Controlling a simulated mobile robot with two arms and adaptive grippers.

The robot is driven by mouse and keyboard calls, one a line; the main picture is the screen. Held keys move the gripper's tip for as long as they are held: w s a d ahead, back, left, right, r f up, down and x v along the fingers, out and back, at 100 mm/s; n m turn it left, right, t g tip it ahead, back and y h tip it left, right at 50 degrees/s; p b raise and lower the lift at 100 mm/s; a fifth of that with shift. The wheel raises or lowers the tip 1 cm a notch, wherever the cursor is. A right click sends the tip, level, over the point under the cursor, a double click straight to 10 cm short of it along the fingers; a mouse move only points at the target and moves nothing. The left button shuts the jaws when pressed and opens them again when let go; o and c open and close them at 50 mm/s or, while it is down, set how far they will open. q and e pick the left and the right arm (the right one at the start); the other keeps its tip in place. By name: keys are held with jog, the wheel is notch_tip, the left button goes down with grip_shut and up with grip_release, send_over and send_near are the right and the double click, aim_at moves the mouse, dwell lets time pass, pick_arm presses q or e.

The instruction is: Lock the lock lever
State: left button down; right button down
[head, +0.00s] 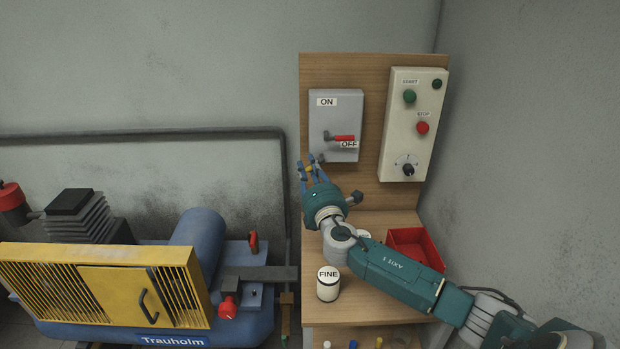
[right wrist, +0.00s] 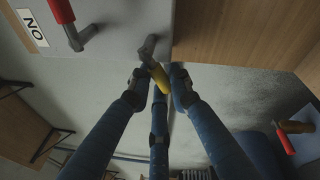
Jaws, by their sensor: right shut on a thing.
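A grey switch box (head: 348,112) with ON and OFF labels hangs on the wooden board. Its red handle (head: 344,138) lies level, pointing right beside the OFF label; it also shows in the right wrist view (right wrist: 62,10). The lock lever, with a yellow grip (right wrist: 160,78) on a grey pivot (right wrist: 148,48), is at the box's edge. In the head view, only a bit of yellow (head: 309,168) shows between my fingers. My right gripper (head: 311,161) is shut on the yellow grip, its fingertips around it. My left gripper is out of view.
A control panel (head: 411,135) with START, STOP and a knob is right of the box. A red bin (head: 413,242) and a FINE jar (head: 328,288) stand on the bench below. A blue compressor (head: 196,236) with a yellow guard (head: 60,285) fills the lower left.

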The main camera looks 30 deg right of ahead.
jog(key=c, duration=1.6)
grip_release()
jog(key=shift+w, duration=0.1)
jog(key=v, duration=0.7)
jog(key=shift+s, duration=0.25)
jog(key=shift+a+f, duration=0.1)
jog(key=shift+f, duration=0.05)
